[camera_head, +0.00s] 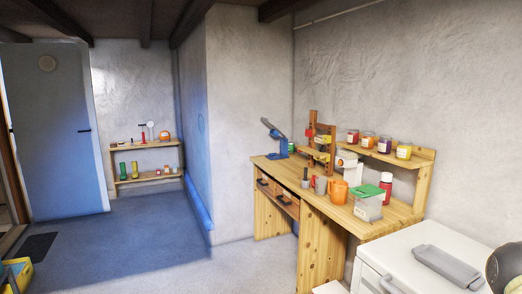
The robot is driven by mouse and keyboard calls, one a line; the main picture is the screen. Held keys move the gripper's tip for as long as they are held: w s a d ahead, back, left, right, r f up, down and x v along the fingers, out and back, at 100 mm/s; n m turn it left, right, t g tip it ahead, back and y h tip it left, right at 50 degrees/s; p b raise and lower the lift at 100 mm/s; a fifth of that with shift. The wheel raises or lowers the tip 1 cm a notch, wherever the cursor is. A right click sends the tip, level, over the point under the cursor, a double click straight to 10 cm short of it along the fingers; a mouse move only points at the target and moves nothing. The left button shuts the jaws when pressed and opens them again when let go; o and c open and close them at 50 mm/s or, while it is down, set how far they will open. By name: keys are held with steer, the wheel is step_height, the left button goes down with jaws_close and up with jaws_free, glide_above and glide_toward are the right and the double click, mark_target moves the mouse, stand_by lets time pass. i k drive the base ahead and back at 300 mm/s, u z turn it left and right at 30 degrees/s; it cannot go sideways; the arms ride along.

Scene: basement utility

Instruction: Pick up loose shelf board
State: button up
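No separate loose board stands out, and I cannot tell which shelf board is the loose one. A wooden wall shelf (423,154) above the workbench holds several lidded jars. A low wooden shelf unit (148,179) stands at the back wall, with an upper and a lower board. Small tools and an orange round item are on its upper board, and green cylinders on its lower one. My gripper is not identifiable in the head view.
The wooden workbench (270,171) at right carries an orange mug (338,191), a green-lidded container (369,202) and a blue tool (276,138). A white appliance (401,246) at front right bears a grey tray (447,266). The blue-grey floor (140,245) is mostly clear.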

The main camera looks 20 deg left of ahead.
mark_target(315, 153)
steer(key=u, duration=0.9)
steer(key=i, duration=1.2)
steer(key=u, duration=0.55)
steer(key=i, duration=1.65)
steer(key=z, duration=1.15)
steer(key=i, duration=0.8)
steer(key=z, duration=0.5)
